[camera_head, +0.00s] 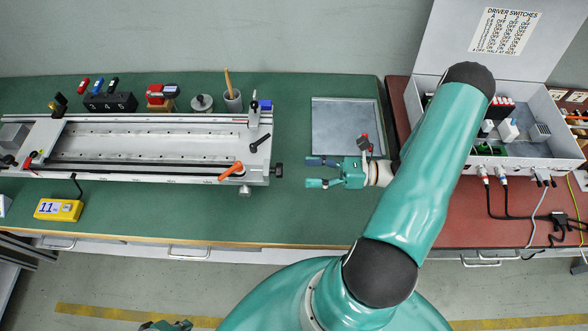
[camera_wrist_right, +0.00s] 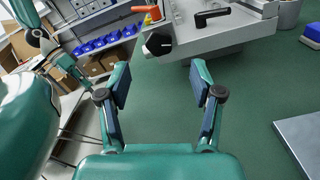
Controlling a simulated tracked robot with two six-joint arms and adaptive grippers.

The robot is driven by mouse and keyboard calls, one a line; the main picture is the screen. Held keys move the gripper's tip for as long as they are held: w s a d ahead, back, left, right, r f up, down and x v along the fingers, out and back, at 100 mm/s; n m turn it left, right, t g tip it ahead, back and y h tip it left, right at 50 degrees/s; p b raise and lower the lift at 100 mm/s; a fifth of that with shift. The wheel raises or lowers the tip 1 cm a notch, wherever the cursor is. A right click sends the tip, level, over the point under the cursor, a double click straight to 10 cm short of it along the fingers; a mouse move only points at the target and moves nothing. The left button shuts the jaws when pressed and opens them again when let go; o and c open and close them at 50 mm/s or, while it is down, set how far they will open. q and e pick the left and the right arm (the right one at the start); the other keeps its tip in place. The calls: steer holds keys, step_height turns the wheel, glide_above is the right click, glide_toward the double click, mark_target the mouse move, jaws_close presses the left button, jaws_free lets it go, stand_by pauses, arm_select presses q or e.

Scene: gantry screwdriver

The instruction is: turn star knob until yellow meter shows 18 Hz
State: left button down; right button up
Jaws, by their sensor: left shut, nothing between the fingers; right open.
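The star knob (camera_head: 277,170) is black and sticks out of the right end of the long metal gantry. It also shows in the right wrist view (camera_wrist_right: 157,45). The yellow meter (camera_head: 58,210) lies at the bench's front left, and its display seems to read 11. My right gripper (camera_head: 312,172) is open and empty, just right of the knob, its fingers pointing at it. In the right wrist view the knob is beyond the gap between the fingertips, apart from them. My left gripper (camera_head: 165,326) is only partly seen at the bottom edge, shut and empty.
The gantry (camera_head: 150,178) carries an orange lever (camera_head: 231,170) and a black lever (camera_head: 260,143) near its right end. A flat metal plate (camera_head: 345,125) lies behind my right gripper. An open switch box (camera_head: 560,160) stands at the right.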

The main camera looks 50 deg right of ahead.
steer(key=shift+v, duration=2.35)
